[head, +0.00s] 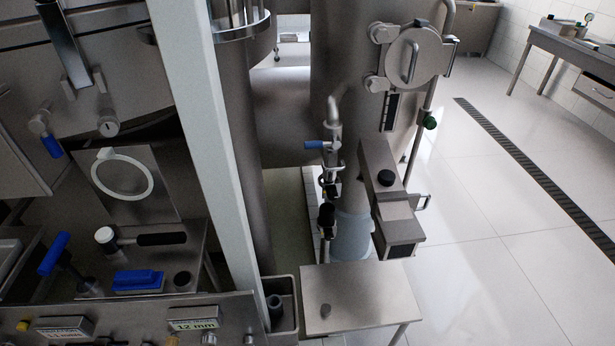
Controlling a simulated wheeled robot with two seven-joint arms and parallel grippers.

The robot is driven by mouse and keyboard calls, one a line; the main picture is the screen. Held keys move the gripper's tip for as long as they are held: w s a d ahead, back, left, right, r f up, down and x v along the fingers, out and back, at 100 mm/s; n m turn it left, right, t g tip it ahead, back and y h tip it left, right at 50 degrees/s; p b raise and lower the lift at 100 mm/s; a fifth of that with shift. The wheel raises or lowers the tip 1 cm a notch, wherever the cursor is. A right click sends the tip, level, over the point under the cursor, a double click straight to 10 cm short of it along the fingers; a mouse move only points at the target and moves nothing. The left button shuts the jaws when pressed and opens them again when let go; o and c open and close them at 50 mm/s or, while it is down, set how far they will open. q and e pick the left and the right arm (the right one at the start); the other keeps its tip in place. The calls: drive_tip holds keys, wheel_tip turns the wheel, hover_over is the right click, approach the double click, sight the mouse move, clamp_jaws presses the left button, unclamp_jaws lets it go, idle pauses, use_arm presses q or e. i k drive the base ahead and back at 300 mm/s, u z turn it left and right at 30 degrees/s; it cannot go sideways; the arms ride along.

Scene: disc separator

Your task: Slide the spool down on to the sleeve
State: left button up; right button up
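Neither of my grippers shows in the head view. I cannot tell for sure which things are the spool and the sleeve. A dark, short cylinder (275,306) stands in a narrow steel tray at the bottom centre. A white ring (122,176) lies against a square steel plate. None of these has a gripper at it.
A pale upright post (205,150) crosses the view in front of the bench. A small steel table (360,297) stands bottom centre.

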sight(329, 163)
drive_tip(key=u, duration=1)
drive_tip(key=i, duration=0.55)
drive_tip(key=z, duration=0.75)
